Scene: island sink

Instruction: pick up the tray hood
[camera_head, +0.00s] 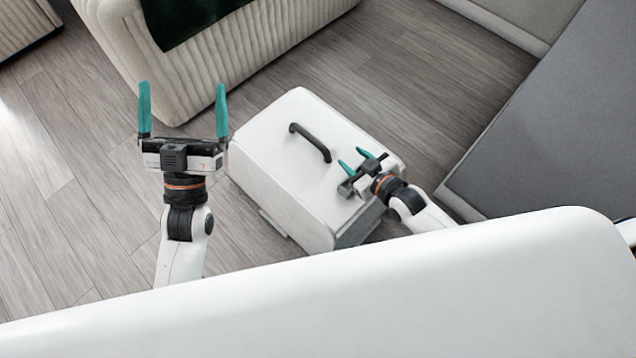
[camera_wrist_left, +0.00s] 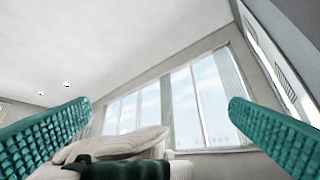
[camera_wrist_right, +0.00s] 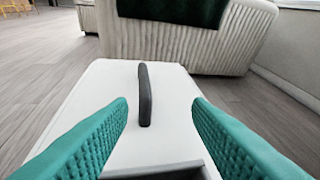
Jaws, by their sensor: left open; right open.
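The tray hood (camera_head: 285,165) is a white box-shaped cover with rounded edges and a dark handle (camera_head: 310,142) on top. It stands low over the floor in the middle of the head view. My right gripper (camera_head: 353,159) is open above the hood's right part, pointing toward the handle without holding it. In the right wrist view the handle (camera_wrist_right: 145,95) lies ahead between the two teal fingers, with the hood's white top (camera_wrist_right: 90,100) around it. My left gripper (camera_head: 183,100) is open and empty, left of the hood and apart from it. Its wrist view shows mostly ceiling and windows.
A ribbed cream sofa (camera_head: 245,50) with a dark green cloth (camera_head: 185,15) stands behind the hood. A grey panel (camera_head: 555,120) is at the right. A white curved surface (camera_head: 400,285) fills the foreground. Wooden floor (camera_head: 70,190) is clear at the left.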

